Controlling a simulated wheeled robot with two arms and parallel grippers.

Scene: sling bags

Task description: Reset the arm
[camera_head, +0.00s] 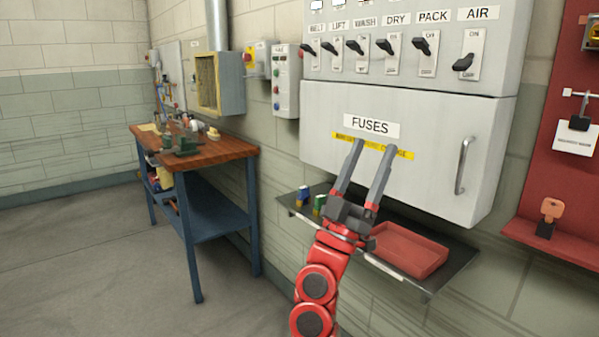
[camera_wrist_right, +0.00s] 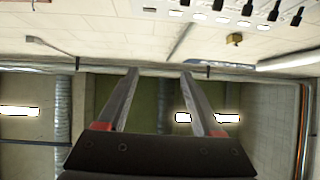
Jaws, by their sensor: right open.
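My right gripper (camera_head: 373,165) is open and empty. It points up in front of the grey fuse cabinet (camera_head: 430,115) labelled FUSES, and its fingertips overlap the yellow strip below that label. I cannot tell the gap between fingers and cabinet door. In the right wrist view, the two fingers (camera_wrist_right: 160,75) are spread apart with nothing between them, and ceiling and walls show beyond. My red right arm comes up from the bottom of the head view. My left gripper is not in view.
A dark shelf (camera_head: 445,268) below the cabinet holds a red tray (camera_head: 408,250) and small blue and green fuses (camera_head: 319,204). Switches (camera_head: 422,45) line the panel above. A wooden workbench (camera_head: 215,152) stands left. A red board (camera_head: 570,190) hangs right. Floor at left is clear.

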